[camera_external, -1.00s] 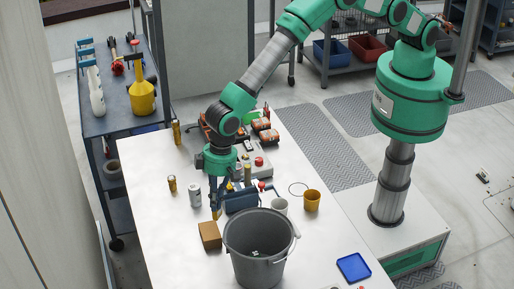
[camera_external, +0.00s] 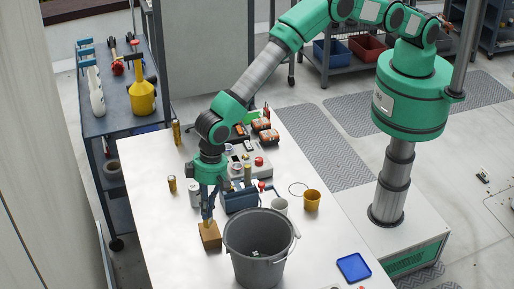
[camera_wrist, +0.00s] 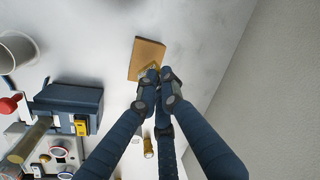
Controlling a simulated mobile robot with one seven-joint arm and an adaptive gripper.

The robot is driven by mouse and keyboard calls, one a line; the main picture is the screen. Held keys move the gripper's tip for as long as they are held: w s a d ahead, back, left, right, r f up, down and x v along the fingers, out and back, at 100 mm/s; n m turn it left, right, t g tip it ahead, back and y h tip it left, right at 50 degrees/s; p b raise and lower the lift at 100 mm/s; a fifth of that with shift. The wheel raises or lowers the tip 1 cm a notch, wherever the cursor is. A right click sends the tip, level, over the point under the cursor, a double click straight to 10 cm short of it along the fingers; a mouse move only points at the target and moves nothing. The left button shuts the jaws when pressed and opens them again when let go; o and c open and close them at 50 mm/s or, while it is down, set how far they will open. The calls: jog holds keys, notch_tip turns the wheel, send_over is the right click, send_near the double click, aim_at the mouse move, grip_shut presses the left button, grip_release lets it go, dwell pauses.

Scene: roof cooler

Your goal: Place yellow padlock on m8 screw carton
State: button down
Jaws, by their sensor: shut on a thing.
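The m8 screw carton, a small brown box (camera_external: 210,236), stands on the white table left of the grey bucket. It also shows in the wrist view (camera_wrist: 147,56). My gripper (camera_external: 209,218) points down directly over the carton. In the wrist view my gripper's fingers (camera_wrist: 158,78) are closed together at the carton's edge. A small yellow piece, the padlock (camera_wrist: 152,67), shows at the fingertips, mostly hidden by them. I cannot tell whether the padlock touches the carton.
A large grey bucket (camera_external: 259,246) stands close to the right of the carton. The table left of the carton is clear.

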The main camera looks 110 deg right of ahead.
jog(key=shift+f, duration=1.2)
jog(key=shift+f, duration=0.1)
jog(key=c, duration=1.9)
grip_release()
jog(key=shift+c, duration=0.2)
jog(key=shift+p, duration=0.3)
notch_tip(320, 180, up, 12)
jog(key=s+d+b, duration=0.1)
jog(key=s, duration=0.1)
jog(key=shift+d+b, duration=0.15)
jog(key=shift+b, duration=0.15)
